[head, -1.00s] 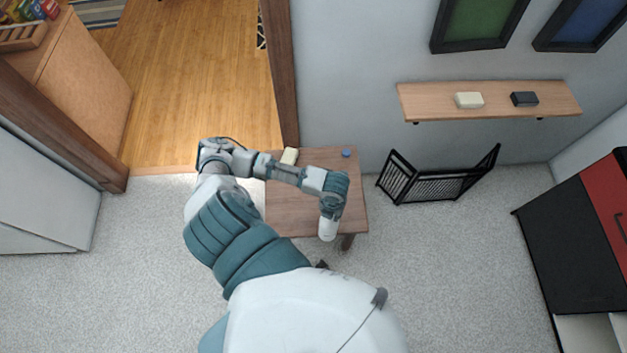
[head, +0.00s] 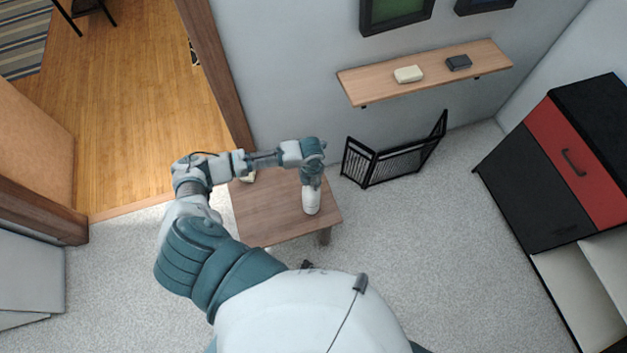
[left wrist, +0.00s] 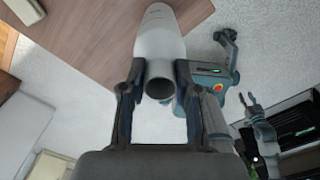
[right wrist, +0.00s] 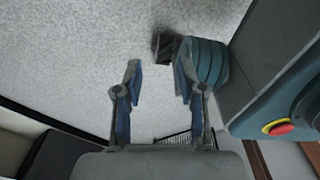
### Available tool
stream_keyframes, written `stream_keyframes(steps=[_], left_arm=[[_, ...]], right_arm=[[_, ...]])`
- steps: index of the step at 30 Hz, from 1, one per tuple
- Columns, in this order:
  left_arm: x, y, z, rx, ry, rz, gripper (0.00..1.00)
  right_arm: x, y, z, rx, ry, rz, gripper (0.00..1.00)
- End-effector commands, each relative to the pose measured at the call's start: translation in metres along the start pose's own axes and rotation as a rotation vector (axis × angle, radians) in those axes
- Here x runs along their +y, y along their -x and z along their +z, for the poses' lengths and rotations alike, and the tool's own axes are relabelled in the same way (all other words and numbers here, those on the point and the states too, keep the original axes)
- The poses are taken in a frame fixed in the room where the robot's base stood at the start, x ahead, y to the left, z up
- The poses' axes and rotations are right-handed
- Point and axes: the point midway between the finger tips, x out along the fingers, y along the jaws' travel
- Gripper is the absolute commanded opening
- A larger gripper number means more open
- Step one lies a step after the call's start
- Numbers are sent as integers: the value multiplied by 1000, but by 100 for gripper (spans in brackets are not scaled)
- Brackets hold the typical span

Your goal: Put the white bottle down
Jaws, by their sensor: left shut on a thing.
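The white bottle (head: 311,202) shows over the right part of the small wooden table (head: 265,218). My left gripper (head: 312,182) is shut on it from above. In the left wrist view the bottle (left wrist: 160,48) sits between the two fingers (left wrist: 158,82), its open round end towards the camera and its body over the table's edge. I cannot tell whether its far end touches the tabletop. My right gripper (right wrist: 158,72) shows only in the right wrist view, with its fingers apart and nothing between them, above the carpet.
A pale block (head: 249,177) is at the table's back left, partly behind my arm. A black folding screen (head: 395,163) stands right of the table. A wall shelf (head: 430,75) holds a cream block (head: 408,74) and a dark block (head: 459,62). The tabletop's front left is clear.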

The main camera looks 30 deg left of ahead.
Motion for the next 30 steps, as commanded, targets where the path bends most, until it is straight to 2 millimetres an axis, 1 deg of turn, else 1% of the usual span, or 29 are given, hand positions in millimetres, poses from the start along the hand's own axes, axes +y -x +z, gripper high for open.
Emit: stream_keyframes(steps=[1, 3, 6, 8, 10, 13, 16, 24, 25, 26, 27, 30], left_arm=[[0, -1, 9, -2, 3, -1, 0], [2, -2, 18, -1, 2, 0, 0], [3, -2, 24, -1, 0, -1, 0], [3, -3, 26, 0, 0, -1, 0], [3, -9, 26, 1, 1, 0, 0], [3, -24, 25, 3, 0, -1, 0], [3, -36, 25, 1, 1, 0, 0], [4, -38, 26, -1, 0, 1, 0], [4, -38, 25, 0, 0, 1, 39], [4, -38, 25, 0, 0, 1, 46], [4, -38, 25, 0, 0, 1, 56], [4, -38, 25, 0, 0, 1, 57]], right_arm=[[0, 0, -3, 4, -1, 0, 40], [0, 0, -6, 4, -1, 0, 40], [-1, 1, -5, 1, -2, -1, 40], [-1, 1, -4, -1, -2, -1, 40], [-2, 1, -1, -4, -2, -2, 40], [-3, 0, 1, -8, -2, -3, 40], [-3, 1, -2, -7, -2, -3, 40], [1, 2, -12, 5, -1, 1, 40], [1, 2, -13, 6, -1, 1, 40], [2, 2, -13, 6, -1, 2, 40], [2, 2, -13, 6, -1, 2, 40], [3, 2, -12, 5, 0, 4, 40]])
